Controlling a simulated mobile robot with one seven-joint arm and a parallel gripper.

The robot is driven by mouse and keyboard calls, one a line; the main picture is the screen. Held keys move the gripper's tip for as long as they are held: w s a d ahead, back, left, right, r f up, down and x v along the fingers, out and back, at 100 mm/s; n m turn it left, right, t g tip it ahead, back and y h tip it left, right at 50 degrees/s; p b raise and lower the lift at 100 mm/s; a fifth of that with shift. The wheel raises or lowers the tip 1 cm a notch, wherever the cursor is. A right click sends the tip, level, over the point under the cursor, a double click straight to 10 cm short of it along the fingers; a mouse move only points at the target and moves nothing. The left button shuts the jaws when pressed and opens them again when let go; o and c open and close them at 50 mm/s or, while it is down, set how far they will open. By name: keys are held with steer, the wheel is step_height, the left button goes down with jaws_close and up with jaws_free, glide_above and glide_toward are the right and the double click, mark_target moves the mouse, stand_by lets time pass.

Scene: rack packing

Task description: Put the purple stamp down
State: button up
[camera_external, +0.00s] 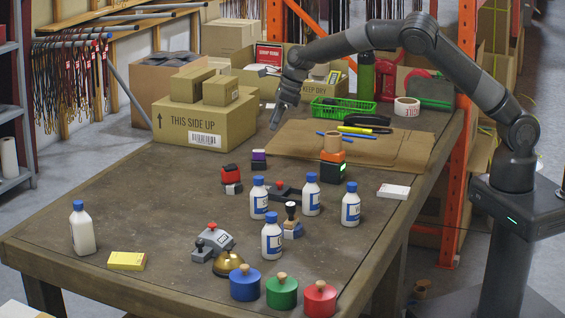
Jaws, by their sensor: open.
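The purple stamp (259,154) is a small block with a purple top and a dark lower part. It stands upright on the brown table (150,200), just left of the flat cardboard sheet (400,155). My gripper (274,124) hangs above it and slightly to its right, apart from it, with the fingers pointing down. The gripper is open, with nothing seen between its fingers. The gap between the fingers is too small to make out.
A red stamp (231,174) stands to the lower left. Several white bottles with blue caps, such as one bottle (259,200), stand in front. A box marked THIS SIDE UP (195,126) is behind left. A green basket (350,112) is behind right. The table's left part is mostly clear.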

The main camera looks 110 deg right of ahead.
steer(key=s+a+r+n+y, duration=0.1)
steer(key=s+a+r+n, duration=0.3)
steer(key=a+r+n, duration=0.45)
steer(key=s+a+r+n+t+y, duration=0.1)
steer(key=s+a+r+n, duration=0.35)
steer(key=a, duration=0.75)
steer(key=s+a+r+n+y, duration=0.1)
steer(key=s+a+r+n, duration=0.35)
steer(key=a+n, duration=0.4)
steer(key=s+a+n+h, duration=0.1)
steer(key=s+a+n, duration=1.6)
steer(key=s, duration=0.4)
steer(key=shift+s+a+f+n, duration=0.2)
steer(key=shift+s+n, duration=0.2)
steer(key=shift+n, duration=0.25)
